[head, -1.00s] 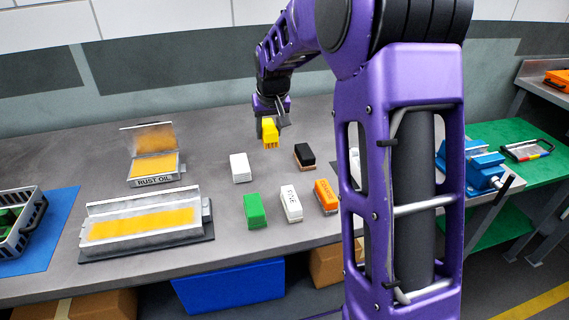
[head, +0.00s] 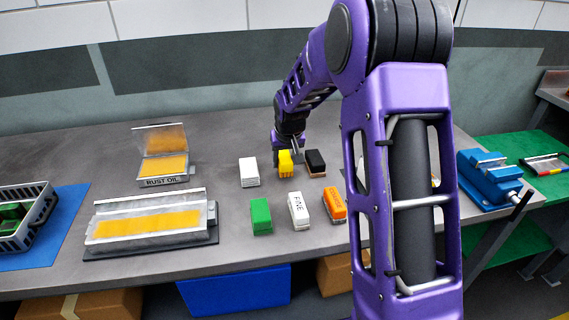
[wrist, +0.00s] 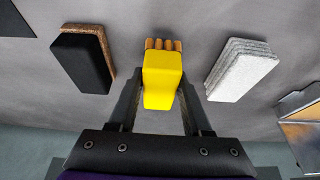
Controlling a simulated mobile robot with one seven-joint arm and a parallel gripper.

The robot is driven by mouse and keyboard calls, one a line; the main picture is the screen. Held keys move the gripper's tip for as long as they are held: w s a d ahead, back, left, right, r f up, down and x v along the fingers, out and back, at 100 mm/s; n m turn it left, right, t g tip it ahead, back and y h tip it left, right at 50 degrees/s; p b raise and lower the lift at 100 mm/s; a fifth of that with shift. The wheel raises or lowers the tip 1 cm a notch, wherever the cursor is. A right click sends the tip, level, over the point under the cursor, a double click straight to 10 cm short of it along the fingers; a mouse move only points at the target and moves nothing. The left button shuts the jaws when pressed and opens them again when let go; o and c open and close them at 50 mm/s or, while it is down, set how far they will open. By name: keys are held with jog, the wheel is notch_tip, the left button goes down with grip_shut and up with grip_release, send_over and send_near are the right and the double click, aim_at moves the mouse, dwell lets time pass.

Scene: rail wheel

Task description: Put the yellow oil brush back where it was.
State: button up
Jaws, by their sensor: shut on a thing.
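The yellow oil brush (head: 285,163) is between the fingers of my gripper (head: 289,150) in the head view. It is between the white block and the black block in the back row, low at the table; whether it touches the table I cannot tell. In the wrist view the yellow brush (wrist: 162,78) is held between both fingers of my gripper (wrist: 160,95), with its tan bristles pointing away from the gripper. A black block with a brown underside (wrist: 85,60) lies to its left there, and a layered white block (wrist: 241,70) to its right, both apart from it.
In front stand a green block (head: 260,216), a white block marked FINE (head: 299,211) and an orange block (head: 335,205). The open RUST OIL box (head: 162,168) and a longer oil tray (head: 150,240) are to the left. A blue vise (head: 488,178) is at right.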

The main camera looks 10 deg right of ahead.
jog(key=shift+f, duration=0.55)
jog(key=shift+f, duration=0.2)
jog(key=o, duration=1.2)
jog(key=shift+r, duration=0.1)
jog(key=shift+r, duration=0.25)
jog(key=v, duration=1.1)
jog(key=shift+s+r+p, duration=0.25)
jog(key=shift+r+p, duration=0.05)
